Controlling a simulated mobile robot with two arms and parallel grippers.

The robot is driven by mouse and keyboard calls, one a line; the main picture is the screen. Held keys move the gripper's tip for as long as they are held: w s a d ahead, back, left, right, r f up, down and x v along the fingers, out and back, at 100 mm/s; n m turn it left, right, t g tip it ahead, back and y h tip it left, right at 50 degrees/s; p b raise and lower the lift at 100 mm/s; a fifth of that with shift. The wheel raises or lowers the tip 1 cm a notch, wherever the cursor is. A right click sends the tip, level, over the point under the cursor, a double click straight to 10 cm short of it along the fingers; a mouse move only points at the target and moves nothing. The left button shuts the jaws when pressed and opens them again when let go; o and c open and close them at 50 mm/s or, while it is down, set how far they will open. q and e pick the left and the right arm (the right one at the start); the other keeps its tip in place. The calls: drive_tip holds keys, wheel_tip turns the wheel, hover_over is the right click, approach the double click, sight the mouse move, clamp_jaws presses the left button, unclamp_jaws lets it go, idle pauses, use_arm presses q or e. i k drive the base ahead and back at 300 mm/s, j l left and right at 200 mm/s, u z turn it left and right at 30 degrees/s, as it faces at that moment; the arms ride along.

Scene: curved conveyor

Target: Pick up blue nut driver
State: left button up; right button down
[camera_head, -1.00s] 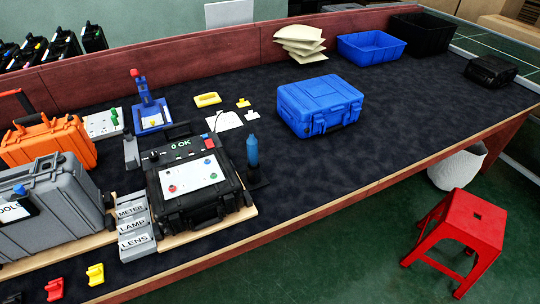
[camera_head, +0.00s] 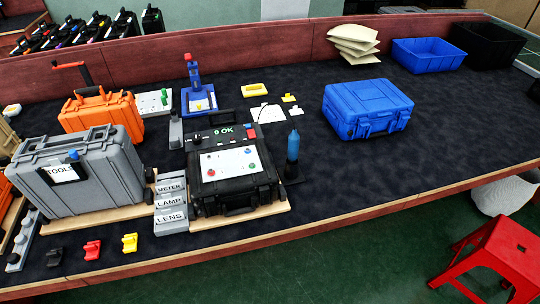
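The blue nut driver (camera_head: 293,146) appears to be the upright blue-handled tool standing in a small dark holder (camera_head: 291,175). It is just right of the black tester case (camera_head: 233,184). Its shaft is too small to make out. A second small blue item (camera_head: 73,155) sits by the TOOLS label on the grey case (camera_head: 85,184); I cannot tell what it is. Neither of my grippers is in view.
A blue case (camera_head: 367,107) lies right of the tool, with clear dark mat between. METER, LAMP and LENS trays (camera_head: 171,203) are left of the tester. An orange case (camera_head: 103,112) stands behind the grey case. A red stool (camera_head: 497,258) stands on the floor at right.

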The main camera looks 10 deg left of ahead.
sight(294, 137)
drive_tip(key=i+j+u, duration=0.2)
drive_tip(key=i+j, duration=0.45)
drive_tip(key=i, duration=0.1)
